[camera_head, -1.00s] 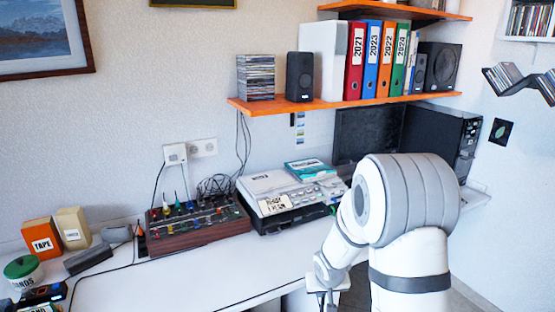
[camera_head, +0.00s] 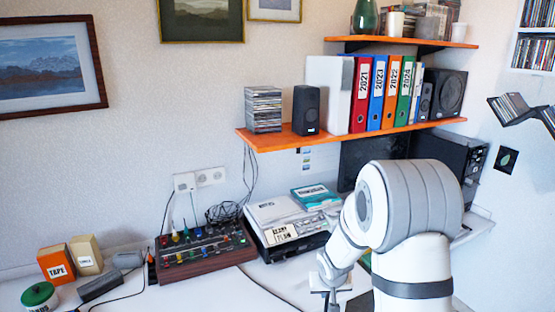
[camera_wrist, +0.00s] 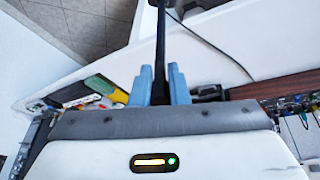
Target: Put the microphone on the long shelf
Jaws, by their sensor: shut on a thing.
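The microphone (camera_wrist: 161,45) shows in the wrist view as a thin dark rod pointing away from me, with a wider dark part at the top edge. The blue fingers of my gripper (camera_wrist: 160,88) are shut on it. In the head view my gripper is low at the bottom edge, mostly hidden by my arm, and the microphone cannot be made out there. The long shelf (camera_head: 262,139) is the lower orange board on the wall, well above my gripper. It carries a CD stack (camera_head: 264,110), a black speaker (camera_head: 306,110), a white case, binders and more speakers.
A shorter orange shelf (camera_head: 450,43) hangs above, holding a green vase and other items. The white desk (camera_head: 215,290) below holds a mixer (camera_head: 200,252), a cassette deck (camera_head: 285,225) and boxes. The long shelf has a narrow bare front strip and small gaps beside the speaker.

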